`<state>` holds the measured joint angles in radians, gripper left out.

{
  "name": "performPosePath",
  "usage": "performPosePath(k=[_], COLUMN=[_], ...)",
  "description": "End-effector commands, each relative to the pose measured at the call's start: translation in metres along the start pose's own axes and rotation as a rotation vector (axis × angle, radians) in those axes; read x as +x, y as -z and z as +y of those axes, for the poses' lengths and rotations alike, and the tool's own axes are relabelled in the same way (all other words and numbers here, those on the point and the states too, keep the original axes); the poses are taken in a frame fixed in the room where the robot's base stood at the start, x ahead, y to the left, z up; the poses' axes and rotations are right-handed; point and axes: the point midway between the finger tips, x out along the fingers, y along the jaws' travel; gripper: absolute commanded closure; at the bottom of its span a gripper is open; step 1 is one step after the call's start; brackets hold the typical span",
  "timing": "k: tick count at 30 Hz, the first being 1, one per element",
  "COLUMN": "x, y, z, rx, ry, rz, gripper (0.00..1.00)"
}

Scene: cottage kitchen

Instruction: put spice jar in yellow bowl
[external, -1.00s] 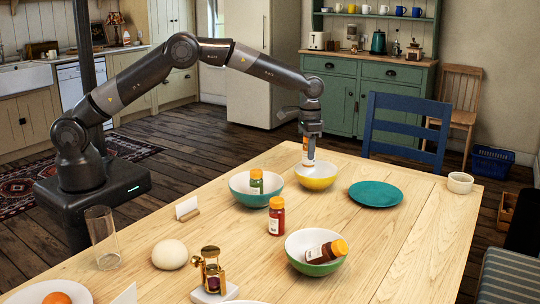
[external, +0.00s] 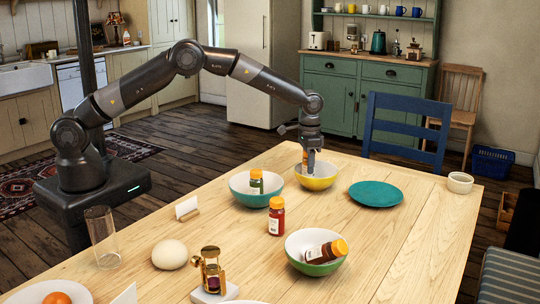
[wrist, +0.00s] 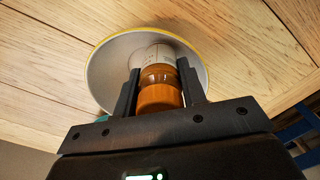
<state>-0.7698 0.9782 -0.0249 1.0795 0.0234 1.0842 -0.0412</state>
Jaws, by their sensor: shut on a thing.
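The held spice jar (wrist: 160,97) has an orange cap and a whitish label. My gripper (wrist: 158,72) is shut on it around the cap end, with one finger on each side. The yellow bowl (external: 318,183), white inside, stands near the table's far edge. In the external view my gripper (external: 307,162) points down over this bowl, with the jar low at its inside. In the wrist view the bowl (wrist: 103,62) surrounds the jar's label end. I cannot tell whether the jar touches the bowl's bottom.
A teal bowl (external: 243,197) holding a green jar (external: 257,182) stands close on the left. A red jar (external: 277,215) stands nearer, and a green bowl (external: 310,265) holds a tipped jar (external: 326,251). A teal plate (external: 376,194) lies to the right.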

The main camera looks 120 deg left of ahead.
Motion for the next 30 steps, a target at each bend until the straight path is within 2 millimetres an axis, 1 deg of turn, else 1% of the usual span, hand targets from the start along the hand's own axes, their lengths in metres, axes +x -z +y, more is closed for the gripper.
performPosePath(k=[2,3,6,15,19,23,30], x=[0.002,0.002,0.002,0.002,-0.006,-0.028,-0.082], y=[0.0,0.0,0.0,0.0,0.001,0.001,0.001], z=[0.0,0.0,0.0,0.0,0.0,0.0,0.0], rx=[0.0,0.0,0.0,0.0,0.0,0.0,0.0], ry=[0.0,0.0,0.0,0.0,0.0,0.0,0.001], rz=[0.0,0.0,0.0,0.001,0.003,0.005,0.004], gripper=[0.88,0.62,0.53,0.53,0.53,0.53,0.53])
